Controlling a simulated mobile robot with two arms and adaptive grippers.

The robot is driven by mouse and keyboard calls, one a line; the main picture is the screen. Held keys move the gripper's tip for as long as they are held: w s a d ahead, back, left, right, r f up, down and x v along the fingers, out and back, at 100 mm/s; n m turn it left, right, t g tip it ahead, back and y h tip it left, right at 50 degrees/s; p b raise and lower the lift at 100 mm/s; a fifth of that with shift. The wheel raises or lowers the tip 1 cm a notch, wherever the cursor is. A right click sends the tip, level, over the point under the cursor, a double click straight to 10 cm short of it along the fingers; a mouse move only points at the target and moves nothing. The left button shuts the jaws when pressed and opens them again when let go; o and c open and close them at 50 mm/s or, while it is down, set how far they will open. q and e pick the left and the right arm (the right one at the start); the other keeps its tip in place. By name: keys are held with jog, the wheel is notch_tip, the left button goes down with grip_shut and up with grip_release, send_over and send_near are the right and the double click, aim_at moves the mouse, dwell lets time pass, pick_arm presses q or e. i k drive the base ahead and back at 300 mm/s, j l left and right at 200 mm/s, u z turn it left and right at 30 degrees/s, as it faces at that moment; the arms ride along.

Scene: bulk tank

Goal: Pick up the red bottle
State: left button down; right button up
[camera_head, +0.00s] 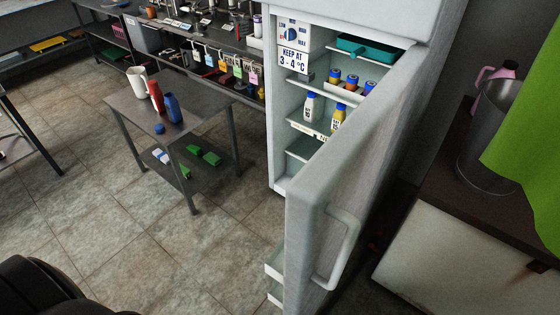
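The red bottle (156,98) stands upright on a small metal table (205,103) left of the middle in the head view. A blue bottle (173,108) stands just to its right, nearer the front edge. A white pitcher-like container (138,82) stands close behind it on the left and partly overlaps it. Neither of my grippers is in view, so nothing shows near or touching the red bottle.
A fridge stands open, its door (340,190) swung toward me, with small bottles on its shelves. Green items (205,156) lie on the table's lower shelf. A blue cap-like object (159,128) sits at the table's front edge. Tiled floor (130,240) before the table is clear.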

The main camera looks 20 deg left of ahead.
aim_at(156, 96)
jog(key=u, duration=1.6)
jog(key=i+j+z, duration=0.1)
jog(key=z, duration=0.75)
jog(key=i+j+z, duration=0.15)
jog(key=j+z, duration=0.15)
jog(key=j, duration=0.15)
jog(key=i+j+z, duration=0.15)
jog(key=j+z, duration=0.15)
jog(key=j, duration=0.15)
jog(key=j+z, duration=0.3)
jog(key=j, duration=0.15)
jog(key=i, duration=0.05)
